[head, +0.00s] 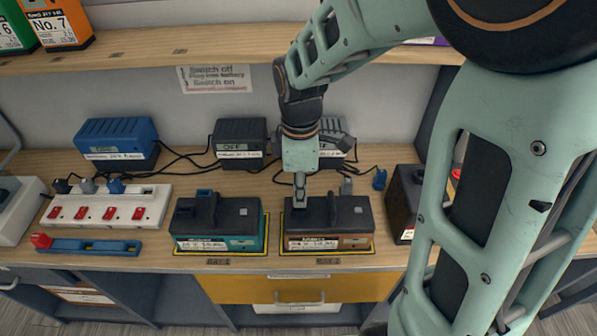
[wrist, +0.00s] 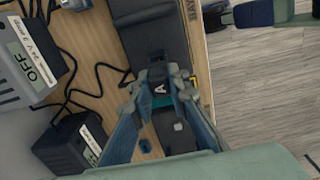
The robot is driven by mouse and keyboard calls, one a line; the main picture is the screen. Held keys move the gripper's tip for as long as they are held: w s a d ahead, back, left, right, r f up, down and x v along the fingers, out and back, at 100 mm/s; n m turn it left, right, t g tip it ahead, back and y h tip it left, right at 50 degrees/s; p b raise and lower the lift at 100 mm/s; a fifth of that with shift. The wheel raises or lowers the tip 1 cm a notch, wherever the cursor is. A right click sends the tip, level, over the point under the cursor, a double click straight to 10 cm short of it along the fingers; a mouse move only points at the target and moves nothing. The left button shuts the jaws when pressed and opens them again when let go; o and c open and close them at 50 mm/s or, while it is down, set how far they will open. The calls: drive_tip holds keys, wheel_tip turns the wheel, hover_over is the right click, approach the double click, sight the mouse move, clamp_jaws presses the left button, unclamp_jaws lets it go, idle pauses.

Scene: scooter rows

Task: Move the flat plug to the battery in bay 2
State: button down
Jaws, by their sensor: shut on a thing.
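The bay 2 battery (head: 352,222), black over brown, sits in a yellow-edged bay on the bench. My gripper (head: 300,196) points down at this battery's left end. In the wrist view my gripper (wrist: 158,88) is shut on a small dark piece marked "A" (wrist: 159,89), apparently the flat plug. The fingers hide most of it, and I cannot tell whether it touches the battery. The battery's dark top (wrist: 140,42) also shows beyond the fingers.
The bay 1 battery (head: 245,228), black over teal, stands left of bay 2. Blue (head: 117,140), black (head: 240,140) and grey (head: 332,151) chargers stand behind, with loose cables before them. A white power strip (head: 110,207) with red switches is at left. A dark box (head: 402,205) stands close right.

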drive_tip(key=shift+f+b, duration=0.75)
drive_tip(key=shift+f, duration=0.25)
drive_tip(key=c, duration=1.8)
unclamp_jaws()
drive_tip(key=shift+o, duration=0.2)
wheel_tip(320, 180, up, 12)
drive_tip(key=shift+r, duration=0.1)
